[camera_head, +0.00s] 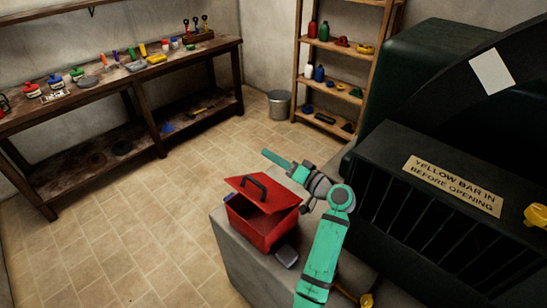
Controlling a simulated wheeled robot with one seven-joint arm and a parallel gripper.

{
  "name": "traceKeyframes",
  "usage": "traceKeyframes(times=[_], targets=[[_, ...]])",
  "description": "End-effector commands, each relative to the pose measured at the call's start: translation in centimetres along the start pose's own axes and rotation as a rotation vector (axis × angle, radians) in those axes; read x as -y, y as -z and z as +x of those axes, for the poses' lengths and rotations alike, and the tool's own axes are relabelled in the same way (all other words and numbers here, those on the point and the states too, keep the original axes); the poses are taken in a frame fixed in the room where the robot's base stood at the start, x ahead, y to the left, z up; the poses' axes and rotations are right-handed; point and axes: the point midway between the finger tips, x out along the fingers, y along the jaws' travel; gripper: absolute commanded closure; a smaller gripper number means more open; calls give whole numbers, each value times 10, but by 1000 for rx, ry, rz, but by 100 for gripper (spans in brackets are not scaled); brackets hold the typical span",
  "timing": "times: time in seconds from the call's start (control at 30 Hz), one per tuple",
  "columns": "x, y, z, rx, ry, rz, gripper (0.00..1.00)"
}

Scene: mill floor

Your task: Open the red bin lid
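The red bin (272,234) stands on a grey block near the middle of the camera_head view. Its red lid (277,192) has a black handle and sits tilted, with a dark gap showing between it and the bin's rim. My teal arm comes up from the bottom and bends just right of the bin. My gripper (302,172) is at the arm's far end, behind the lid's upper right edge. Its fingers are too small and partly hidden, so I cannot tell whether they are open or touch the lid.
The grey block's top (225,226) has little free room around the bin. A small grey object (287,256) lies at the bin's front right. A dark machine with a sign (450,185) stands close on the right. Tiled floor (130,235) is clear on the left, before a workbench (130,75).

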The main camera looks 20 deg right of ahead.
Motion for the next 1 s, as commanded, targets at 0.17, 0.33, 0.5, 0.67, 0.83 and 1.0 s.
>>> traceKeyframes(times=[0.17, 0.33, 0.5, 0.67, 0.83, 1.0], targets=[[1, 0, -3, 0, 1, -1, 71], [1, 0, -24, -2, 1, -2, 71], [0, 0, -51, -1, -1, -1, 71], [0, 0, -69, -1, 0, -1, 71], [0, 0, -75, 0, 0, 0, 71], [0, 0, -75, 0, 0, 0, 71]])
